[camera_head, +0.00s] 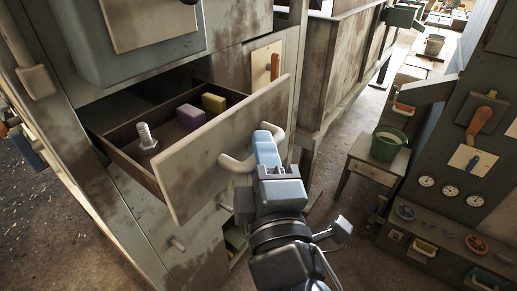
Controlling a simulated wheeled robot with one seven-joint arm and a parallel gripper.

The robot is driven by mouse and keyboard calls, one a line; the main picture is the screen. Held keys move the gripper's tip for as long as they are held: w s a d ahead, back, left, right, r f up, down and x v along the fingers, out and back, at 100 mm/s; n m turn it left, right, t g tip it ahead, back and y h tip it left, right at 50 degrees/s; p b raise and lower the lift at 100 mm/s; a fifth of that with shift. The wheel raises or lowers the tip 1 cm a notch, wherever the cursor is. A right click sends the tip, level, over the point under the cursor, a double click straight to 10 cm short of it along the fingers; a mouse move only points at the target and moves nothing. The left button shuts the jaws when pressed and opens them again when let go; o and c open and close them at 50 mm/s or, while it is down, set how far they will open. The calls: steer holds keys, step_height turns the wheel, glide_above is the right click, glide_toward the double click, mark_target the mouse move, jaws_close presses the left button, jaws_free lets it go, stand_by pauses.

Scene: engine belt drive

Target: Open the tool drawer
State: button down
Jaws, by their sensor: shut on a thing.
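The tool drawer (222,147) is pulled part way out of the cabinet, its grimy front panel tilted in the picture. Inside it stand a grey bolt (146,136), a purple block (191,116) and a yellow-green block (214,103). A pale bar handle (236,164) is fixed across the drawer front. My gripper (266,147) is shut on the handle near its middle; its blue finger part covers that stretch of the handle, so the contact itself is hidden.
Open floor lies between the cabinet and the stool.

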steer(key=c, duration=1.1)
jaws_free()
steer(key=shift+s+d+f+b, duration=0.1)
steer(key=shift+s+f+b, duration=0.2)
steer(key=shift+s, duration=1)
steer(key=shift+s+d+f+b, duration=0.15)
steer(key=shift+s+b, duration=0.2)
steer(key=shift+s, duration=0.9)
steer(key=shift+s+d+f+b, duration=0.1)
steer(key=shift+s+b, duration=0.25)
steer(key=shift+s, duration=0.95)
